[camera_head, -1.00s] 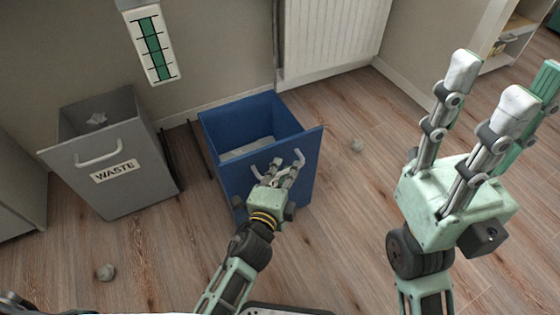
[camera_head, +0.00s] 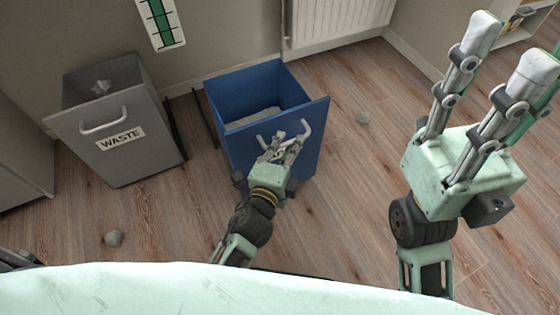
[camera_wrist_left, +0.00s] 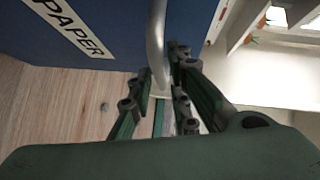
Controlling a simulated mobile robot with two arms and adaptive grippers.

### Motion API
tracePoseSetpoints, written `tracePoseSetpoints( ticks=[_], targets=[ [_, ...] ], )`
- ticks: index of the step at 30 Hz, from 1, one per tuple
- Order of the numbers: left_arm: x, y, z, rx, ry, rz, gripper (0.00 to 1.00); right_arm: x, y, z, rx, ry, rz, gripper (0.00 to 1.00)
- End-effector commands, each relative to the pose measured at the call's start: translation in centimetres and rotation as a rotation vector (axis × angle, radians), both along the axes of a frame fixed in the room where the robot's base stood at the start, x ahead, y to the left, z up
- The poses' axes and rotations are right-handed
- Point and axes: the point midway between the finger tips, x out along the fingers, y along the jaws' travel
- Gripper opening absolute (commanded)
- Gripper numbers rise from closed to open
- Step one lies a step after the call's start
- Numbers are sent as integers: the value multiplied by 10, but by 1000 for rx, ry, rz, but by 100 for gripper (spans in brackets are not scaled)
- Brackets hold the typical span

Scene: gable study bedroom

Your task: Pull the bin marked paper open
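The blue bin (camera_head: 310,135) is pulled out from the wall, its top open and pale paper-like stuff inside. In the left wrist view its front (camera_wrist_left: 125,22) carries a PAPER label (camera_wrist_left: 72,27). Its light bar handle (camera_head: 306,131) is on the front, and the bar (camera_wrist_left: 155,40) runs between my left fingers in the wrist view. My left gripper (camera_head: 283,148) is shut on the handle's middle; the fingers hide part of it. My right gripper (camera_head: 505,45) is raised at the right, fingers wide apart and empty, away from the bin.
A grey bin marked WASTE (camera_head: 145,165) stands open at the left. A radiator (camera_head: 335,20) is on the wall behind. The wooden floor right of the bin is mostly clear.

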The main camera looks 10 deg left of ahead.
Motion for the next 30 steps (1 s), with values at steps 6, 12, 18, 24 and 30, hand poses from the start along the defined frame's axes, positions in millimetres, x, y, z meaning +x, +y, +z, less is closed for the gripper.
tracePoseSetpoints(
  ticks=[6,12,18,24,30],
  targets=[
    [-47,9,5,-1,4,1,17,0,0,0,-1,-1,1,40],
    [-79,16,10,1,4,1,17,0,0,0,-1,-1,1,40],
    [-95,19,13,1,2,1,17,0,0,0,-1,-1,1,40],
    [-97,20,14,2,1,0,17,0,0,0,-1,-1,1,40],
    [-97,20,13,2,1,0,17,0,0,0,-1,-1,1,40]
  ],
)
